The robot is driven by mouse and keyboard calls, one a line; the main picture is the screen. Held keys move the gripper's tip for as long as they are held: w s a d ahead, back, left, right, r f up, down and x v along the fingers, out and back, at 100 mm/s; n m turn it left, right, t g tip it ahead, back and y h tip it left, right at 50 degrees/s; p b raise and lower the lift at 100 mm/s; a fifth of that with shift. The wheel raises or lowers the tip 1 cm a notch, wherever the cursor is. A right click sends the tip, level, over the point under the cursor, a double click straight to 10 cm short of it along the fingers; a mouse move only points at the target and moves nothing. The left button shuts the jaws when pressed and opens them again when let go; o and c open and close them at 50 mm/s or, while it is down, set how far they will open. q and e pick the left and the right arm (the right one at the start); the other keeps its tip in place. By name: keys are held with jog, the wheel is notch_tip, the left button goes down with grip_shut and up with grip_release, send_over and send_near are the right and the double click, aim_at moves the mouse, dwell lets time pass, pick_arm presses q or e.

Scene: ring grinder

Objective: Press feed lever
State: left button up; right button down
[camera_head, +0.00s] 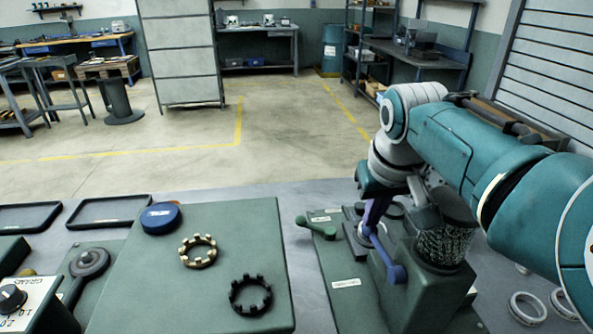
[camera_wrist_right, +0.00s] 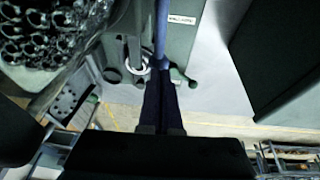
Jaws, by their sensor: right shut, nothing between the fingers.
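A machine stands at the right in the head view, with a blue lever (camera_head: 386,256) ending in a round knob and a short green lever (camera_head: 318,229). The labels beside them are too small to read, so I cannot tell which is the feed lever. My right gripper (camera_head: 370,226) points down at the upper end of the blue lever; it is shut and empty. In the right wrist view its dark fingers (camera_wrist_right: 159,78) lie together, with the blue lever (camera_wrist_right: 161,30) beyond the tips and the green lever (camera_wrist_right: 183,78) just right. I cannot tell whether they touch. My left gripper is out of view.
A hopper of rings (camera_head: 445,242) stands right of the levers. A green board (camera_head: 215,285) at the left holds a blue disc (camera_head: 161,217), a tan notched ring (camera_head: 198,251) and a black notched ring (camera_head: 250,294). Grey rings (camera_head: 527,308) lie at the right.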

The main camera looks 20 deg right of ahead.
aim_at(370, 228)
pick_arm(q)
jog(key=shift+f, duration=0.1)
pick_arm(e)
jog(key=shift+f, duration=0.2)
jog(key=shift+w+f+b, duration=0.1)
jog(key=shift+f+b, duration=0.15)
jog(key=shift+b, duration=0.15)
jog(key=f+g+b, duration=0.1)
jog(key=b, duration=0.2)
jog(key=f+g+b, duration=0.1)
jog(key=f+b, duration=0.1)
jog(key=b, duration=0.1)
jog(key=shift+w+d+f+g+y, duration=0.15)
jog(key=shift+d+f+g+y, duration=0.05)
jog(key=shift+f+g+y, duration=0.1)
jog(key=shift+f, duration=0.25)
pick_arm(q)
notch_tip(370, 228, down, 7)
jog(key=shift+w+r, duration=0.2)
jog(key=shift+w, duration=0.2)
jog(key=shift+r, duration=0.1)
pick_arm(e)
jog(key=shift+r, duration=0.1)
